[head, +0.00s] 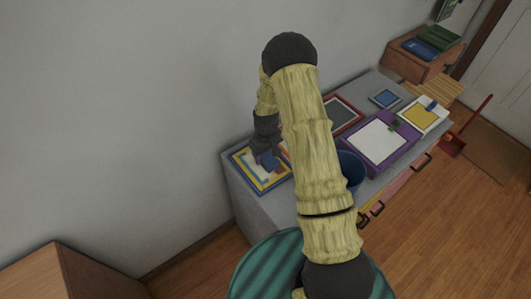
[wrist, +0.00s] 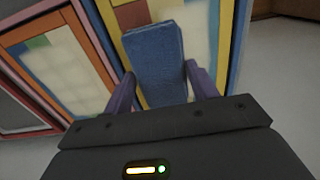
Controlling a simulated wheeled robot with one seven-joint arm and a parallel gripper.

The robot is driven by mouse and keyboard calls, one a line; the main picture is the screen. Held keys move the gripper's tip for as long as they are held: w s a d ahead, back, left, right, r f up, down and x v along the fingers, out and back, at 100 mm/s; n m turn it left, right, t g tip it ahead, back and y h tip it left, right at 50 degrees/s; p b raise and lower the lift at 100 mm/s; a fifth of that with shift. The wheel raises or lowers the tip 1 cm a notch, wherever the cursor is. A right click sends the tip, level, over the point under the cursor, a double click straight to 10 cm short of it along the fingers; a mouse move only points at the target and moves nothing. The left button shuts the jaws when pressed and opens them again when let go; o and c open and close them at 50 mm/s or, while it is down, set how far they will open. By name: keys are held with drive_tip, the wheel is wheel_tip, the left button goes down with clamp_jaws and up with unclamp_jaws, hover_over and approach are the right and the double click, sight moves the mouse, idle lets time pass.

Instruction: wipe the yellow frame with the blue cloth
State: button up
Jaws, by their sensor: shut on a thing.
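The yellow frame (head: 247,172) lies at the near left end of the grey cabinet top in the head view. It has a blue outer edge and a pale panel with coloured blocks. In the wrist view its yellow border (wrist: 227,45) shows to the right of the cloth. The blue cloth (wrist: 155,50) is a folded, thick block between my fingers, over the frame's panel; it also shows in the head view (head: 269,162). My gripper (wrist: 161,84) is shut on the cloth. Whether the cloth touches the frame is hard to tell. My arm hides part of the cabinet top.
An orange frame (wrist: 62,70) lies close beside the yellow one. A red-edged dark frame (head: 345,115), a purple frame (head: 380,143), a blue bin (head: 350,170) and a white-and-yellow frame (head: 422,115) are farther along. The wall is close behind the cabinet.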

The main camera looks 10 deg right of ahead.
wheel_tip(320, 180, up, 9)
drive_tip(key=p, duration=0.5)
drive_tip(key=shift+f, duration=0.1)
drive_tip(key=shift+f, duration=0.1)
idle(0.6)
drive_tip(key=s+f+m, duration=0.1)
drive_tip(key=s, duration=0.1)
drive_tip(key=s+f+m, duration=0.1)
drive_tip(key=m, duration=0.1)
drive_tip(key=s+f+m, duration=0.1)
drive_tip(key=s, duration=0.1)
drive_tip(key=shift+s+f+m, duration=0.2)
drive_tip(key=shift+s+m, duration=0.1)
drive_tip(key=shift+s, duration=0.05)
idle(0.4)
